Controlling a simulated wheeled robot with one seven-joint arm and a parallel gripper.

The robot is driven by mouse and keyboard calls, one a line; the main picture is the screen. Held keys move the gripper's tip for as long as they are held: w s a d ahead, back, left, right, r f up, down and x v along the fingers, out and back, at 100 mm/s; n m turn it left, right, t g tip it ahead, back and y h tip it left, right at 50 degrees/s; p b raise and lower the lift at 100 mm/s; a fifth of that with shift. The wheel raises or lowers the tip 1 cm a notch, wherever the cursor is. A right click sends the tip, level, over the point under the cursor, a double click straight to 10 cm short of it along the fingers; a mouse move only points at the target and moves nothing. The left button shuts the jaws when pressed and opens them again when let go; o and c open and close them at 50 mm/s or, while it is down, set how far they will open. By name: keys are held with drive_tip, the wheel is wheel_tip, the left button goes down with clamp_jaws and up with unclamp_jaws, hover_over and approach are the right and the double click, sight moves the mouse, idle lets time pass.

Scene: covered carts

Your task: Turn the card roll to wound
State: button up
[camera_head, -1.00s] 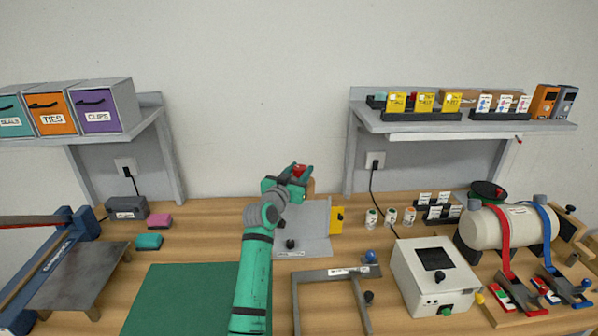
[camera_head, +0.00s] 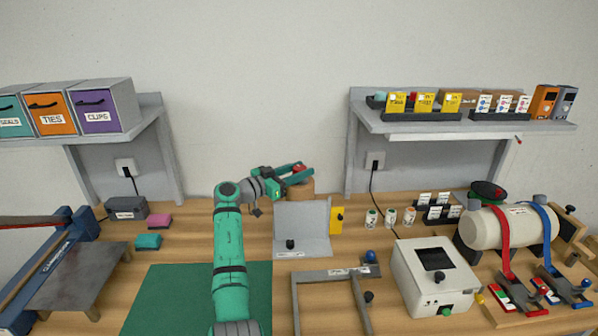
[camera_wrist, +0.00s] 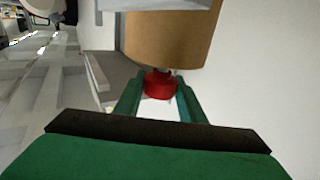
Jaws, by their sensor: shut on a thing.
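The card roll (camera_head: 302,189) is a tan cylinder standing behind the grey angled plate at the middle back of the bench. It shows large in the wrist view (camera_wrist: 165,38), with a red knob (camera_wrist: 158,84) at its end. In the head view the red knob (camera_head: 299,168) is on top of the roll. My gripper (camera_head: 300,172) is shut on the red knob, one green finger on each side. The grey plate (camera_head: 303,222) hides the lower part of the roll. Any mark for wound is not readable.
A yellow plate (camera_head: 337,220) stands at the grey plate's right edge. A grey frame (camera_head: 326,275) lies in front, and a white box (camera_head: 434,275) stands to the right. Shelves overhang the bench on both sides.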

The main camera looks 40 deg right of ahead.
drive_tip(key=shift+w+r+m+g, duration=0.15)
drive_tip(key=shift+m+g, duration=0.15)
drive_tip(key=shift+g, duration=0.2)
drive_tip(key=o, duration=1)
drive_tip(key=shift+o, duration=0.2)
drive_tip(key=shift+w+a, duration=0.1)
drive_tip(key=shift+a, duration=0.1)
drive_tip(key=a, duration=1)
drive_tip(key=shift+w+a, duration=0.15)
drive_tip(key=shift+a, duration=0.25)
